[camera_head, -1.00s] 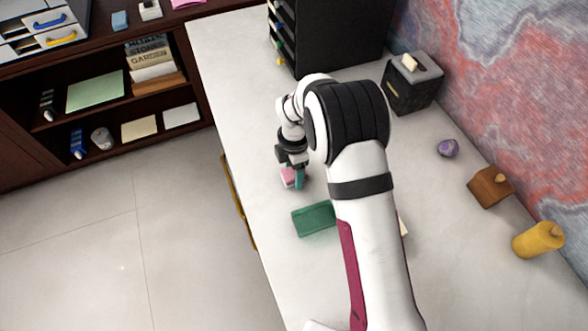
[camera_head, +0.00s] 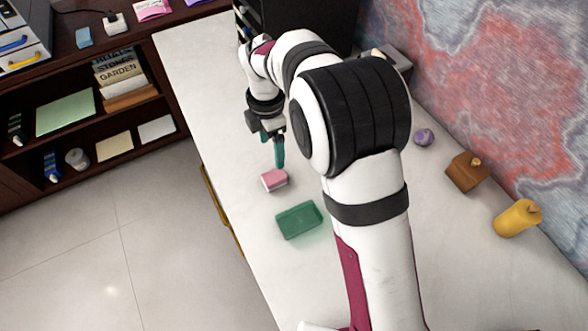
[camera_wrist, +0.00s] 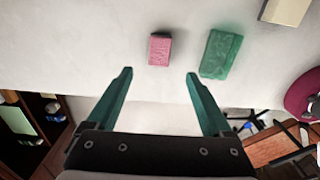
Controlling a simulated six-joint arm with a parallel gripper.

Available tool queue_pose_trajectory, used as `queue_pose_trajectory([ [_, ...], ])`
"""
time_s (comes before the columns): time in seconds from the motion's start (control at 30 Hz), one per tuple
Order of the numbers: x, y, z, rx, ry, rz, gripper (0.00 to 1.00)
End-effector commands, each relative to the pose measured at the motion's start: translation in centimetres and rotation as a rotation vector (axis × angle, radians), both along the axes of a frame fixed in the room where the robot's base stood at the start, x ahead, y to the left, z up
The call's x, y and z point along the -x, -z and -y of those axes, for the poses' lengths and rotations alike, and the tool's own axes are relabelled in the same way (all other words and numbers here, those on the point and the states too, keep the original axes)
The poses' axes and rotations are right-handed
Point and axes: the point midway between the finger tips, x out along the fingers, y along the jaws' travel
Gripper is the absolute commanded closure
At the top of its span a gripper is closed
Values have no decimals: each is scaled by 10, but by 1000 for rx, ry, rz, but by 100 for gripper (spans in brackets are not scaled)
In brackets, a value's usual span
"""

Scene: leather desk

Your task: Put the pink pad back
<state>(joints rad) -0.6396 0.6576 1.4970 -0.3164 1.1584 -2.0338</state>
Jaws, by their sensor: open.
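A small pink pad (camera_head: 274,179) with a pale side lies on the light desk, near its left edge. It also shows in the wrist view (camera_wrist: 160,49), beyond and between my fingertips. My gripper (camera_head: 278,158) has teal fingers and is apart from the pad, just behind it in the head view. In the wrist view my gripper (camera_wrist: 160,73) is spread wide with nothing between its fingers. A larger green rectangular block or tray (camera_head: 300,219) lies in front of the pad, separated by a small gap; it also shows in the wrist view (camera_wrist: 221,54).
A yellow cylinder (camera_head: 517,218), a brown wooden block (camera_head: 467,172) and a purple stone (camera_head: 424,137) stand along the wall at right. A black organizer (camera_head: 305,22) is at the back. A dark shelf (camera_head: 170,95) stands left, with another pink item (camera_head: 152,9) on top.

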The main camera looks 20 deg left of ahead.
Motion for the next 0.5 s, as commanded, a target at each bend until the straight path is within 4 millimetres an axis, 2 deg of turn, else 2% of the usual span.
queue_pose_trajectory([
  [0.07,0,-2,1,0,5,0,15],
  [0.13,1,-12,13,-4,94,-1,15],
  [0.17,3,-21,25,-9,182,-3,15],
  [0.27,28,-66,91,-26,697,-26,15],
  [0.3,47,-83,123,-32,965,-41,15],
  [0.37,83,-101,164,-39,1380,-69,15],
  [0.4,111,-108,187,-41,1649,-90,15],
  [0.5,176,-110,223,-35,2243,-151,15],
])
